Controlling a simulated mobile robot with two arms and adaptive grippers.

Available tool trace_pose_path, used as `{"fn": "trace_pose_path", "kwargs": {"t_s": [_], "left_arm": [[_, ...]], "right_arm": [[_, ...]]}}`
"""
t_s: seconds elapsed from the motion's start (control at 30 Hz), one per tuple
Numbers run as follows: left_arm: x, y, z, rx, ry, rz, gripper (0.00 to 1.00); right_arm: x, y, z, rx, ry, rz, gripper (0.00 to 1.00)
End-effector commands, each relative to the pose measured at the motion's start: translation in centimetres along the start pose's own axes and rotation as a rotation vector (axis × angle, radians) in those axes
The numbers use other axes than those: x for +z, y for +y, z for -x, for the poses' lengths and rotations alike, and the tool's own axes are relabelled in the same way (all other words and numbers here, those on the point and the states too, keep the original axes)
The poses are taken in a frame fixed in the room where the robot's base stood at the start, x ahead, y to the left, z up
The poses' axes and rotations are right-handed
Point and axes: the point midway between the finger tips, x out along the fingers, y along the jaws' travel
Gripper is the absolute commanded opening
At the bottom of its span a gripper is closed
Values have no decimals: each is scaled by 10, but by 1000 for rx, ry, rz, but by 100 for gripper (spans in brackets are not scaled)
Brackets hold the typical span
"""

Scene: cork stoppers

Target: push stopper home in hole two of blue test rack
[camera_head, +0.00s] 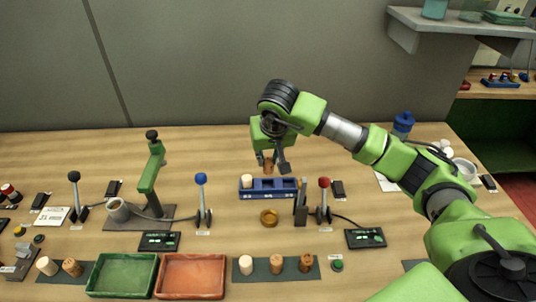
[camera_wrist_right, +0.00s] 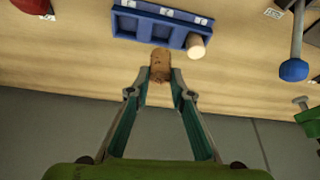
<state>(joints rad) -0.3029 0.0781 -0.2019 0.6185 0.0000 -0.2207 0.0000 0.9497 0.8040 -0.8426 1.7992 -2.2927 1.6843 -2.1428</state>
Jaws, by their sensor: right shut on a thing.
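The blue test rack (camera_head: 268,195) stands mid-table with labels along its front. A pale stopper (camera_head: 246,181) stands in its left end hole; in the right wrist view that stopper (camera_wrist_right: 196,45) is at the rack's right end. The other holes look empty. My right gripper (camera_head: 275,162) is shut on a brown cork stopper (camera_wrist_right: 160,65). It holds the cork above the table, close to the rack's back edge; in the right wrist view the cork is just short of the rack (camera_wrist_right: 145,30), apparently outside the holes. My left gripper is not in view.
A red-knobbed lever (camera_head: 324,184) and a blue-knobbed lever (camera_head: 201,180) flank the rack. An amber dish (camera_head: 269,217) lies in front. A dark mat (camera_head: 262,268) with stoppers, an orange tray (camera_head: 190,276) and a green tray (camera_head: 121,274) are nearer. A green press (camera_head: 150,175) stands left.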

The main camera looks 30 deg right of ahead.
Motion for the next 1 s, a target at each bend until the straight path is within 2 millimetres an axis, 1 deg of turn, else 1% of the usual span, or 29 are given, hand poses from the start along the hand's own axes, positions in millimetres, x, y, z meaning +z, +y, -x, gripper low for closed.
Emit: {"fn": "trace_pose_path", "kwargs": {"t_s": [0.03, 0.1, 0.4, 0.6, 1.0], "left_arm": [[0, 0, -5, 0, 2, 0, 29], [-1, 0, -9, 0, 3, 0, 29], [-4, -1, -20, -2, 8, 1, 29], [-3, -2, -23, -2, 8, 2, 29], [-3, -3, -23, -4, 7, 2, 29]], "right_arm": [[3, 0, -7, 0, -1, 0, 13], [6, 0, -13, -1, -2, 0, 13], [14, 0, -33, 0, -1, -1, 13], [16, 0, -38, -1, 0, -1, 13], [16, 0, -38, 0, 0, -1, 13]]}}
